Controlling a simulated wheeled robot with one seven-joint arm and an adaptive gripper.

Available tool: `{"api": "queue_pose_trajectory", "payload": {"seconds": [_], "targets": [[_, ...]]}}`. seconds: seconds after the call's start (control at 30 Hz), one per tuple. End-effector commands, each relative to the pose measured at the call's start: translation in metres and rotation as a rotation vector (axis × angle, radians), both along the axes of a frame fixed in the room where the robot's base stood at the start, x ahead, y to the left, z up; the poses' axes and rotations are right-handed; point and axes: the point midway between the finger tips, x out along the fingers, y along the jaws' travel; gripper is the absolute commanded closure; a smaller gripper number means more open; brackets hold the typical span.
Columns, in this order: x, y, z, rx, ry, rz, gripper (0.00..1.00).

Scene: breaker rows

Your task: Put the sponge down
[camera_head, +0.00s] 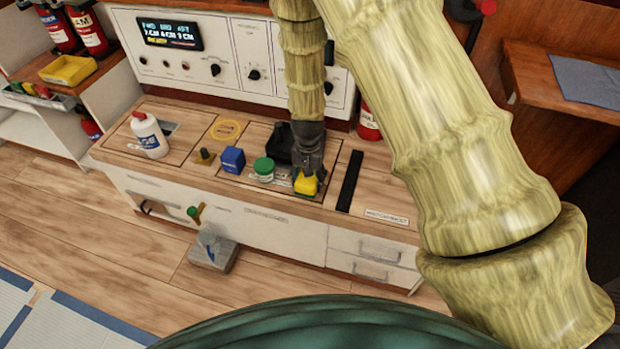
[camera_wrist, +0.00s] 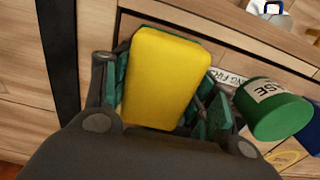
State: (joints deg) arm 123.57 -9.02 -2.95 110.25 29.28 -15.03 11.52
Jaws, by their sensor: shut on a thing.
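The yellow sponge (camera_head: 306,184) is at the front edge of the wooden counter, under my arm. In the wrist view the sponge (camera_wrist: 167,78) fills the space between the fingers. My gripper (camera_head: 308,172) points down and is shut on the sponge, with a finger on each side of it. The sponge is low over the counter top; I cannot tell whether it touches the surface. Its underside is hidden.
A green round container (camera_head: 264,169) stands just left of the sponge, with a blue block (camera_head: 232,160) beyond it. A black strip (camera_head: 349,181) lies to the right. A white bottle (camera_head: 149,135) stands at the counter's left.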

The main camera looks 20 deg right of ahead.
Motion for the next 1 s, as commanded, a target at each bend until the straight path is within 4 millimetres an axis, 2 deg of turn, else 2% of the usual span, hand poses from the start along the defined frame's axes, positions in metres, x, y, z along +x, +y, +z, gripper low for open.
{"api": "queue_pose_trajectory", "payload": {"seconds": [0.1, 0.13, 0.2, 0.23, 0.67, 0.87, 1.0], "targets": [[0.000, 0.000, -0.003, 0.001, 0.001, 0.000, 0.69], [0.000, 0.000, -0.002, 0.000, 0.000, 0.000, 0.37], [0.000, 0.000, -0.002, 0.000, 0.000, 0.000, 0.25], [0.000, 0.000, -0.002, 0.000, 0.000, 0.000, 0.21], [0.000, 0.000, 0.001, -0.001, -0.001, 0.000, 0.21], [0.000, 0.000, 0.031, -0.001, -0.002, 0.001, 0.21], [0.001, 0.000, 0.057, -0.001, -0.003, 0.000, 0.21]]}}
